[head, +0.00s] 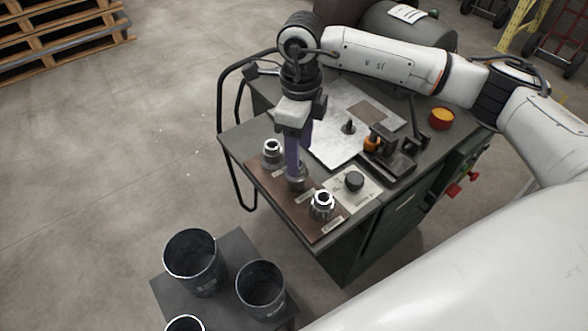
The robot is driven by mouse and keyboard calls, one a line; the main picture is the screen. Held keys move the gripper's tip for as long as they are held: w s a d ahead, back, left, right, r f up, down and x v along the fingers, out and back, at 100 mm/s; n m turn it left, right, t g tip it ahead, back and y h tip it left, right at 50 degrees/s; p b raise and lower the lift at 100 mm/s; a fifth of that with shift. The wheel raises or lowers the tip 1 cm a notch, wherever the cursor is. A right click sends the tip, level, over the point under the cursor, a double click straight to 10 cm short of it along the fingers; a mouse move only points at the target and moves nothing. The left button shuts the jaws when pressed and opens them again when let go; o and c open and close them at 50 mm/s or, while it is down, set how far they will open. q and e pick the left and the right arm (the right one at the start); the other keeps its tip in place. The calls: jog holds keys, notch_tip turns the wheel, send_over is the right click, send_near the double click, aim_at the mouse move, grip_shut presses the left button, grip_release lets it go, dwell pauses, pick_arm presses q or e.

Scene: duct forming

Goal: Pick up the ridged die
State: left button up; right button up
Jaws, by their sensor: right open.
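Three metal dies stand in a row on a brown board (325,233) at the table's near left edge. The far die (272,150) is a smooth-looking ring shape. The middle die (297,183) is partly hidden by my right gripper. The near die (322,206) is shiny with a bright top ring. The ridges are too small to tell which is the ridged one. My right gripper (296,173) points down, open, with its purple fingers right at the middle die; I cannot tell whether they touch it. My left gripper is not in view.
The dies stand on a dark green machine table (350,265) with a black knob (354,181) on a pale plate, a metal sheet (335,145), a dark clamp fixture (390,155) and an orange-topped button (441,118). Dark bins (193,262) stand on a low stand in front.

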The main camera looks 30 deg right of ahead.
jog(key=shift+a+f+p, duration=0.15)
jog(key=shift+f+p, duration=0.05)
jog(key=shift+f, duration=0.8)
jog(key=shift+a+f+p, duration=0.15)
jog(key=shift+a+f, duration=0.05)
jog(key=shift+f, duration=0.75)
jog(key=shift+a+f+p, duration=0.15)
jog(key=shift+f+p, duration=0.05)
jog(key=shift+f, duration=0.8)
jog(key=shift+r, duration=0.1)
grip_shut()
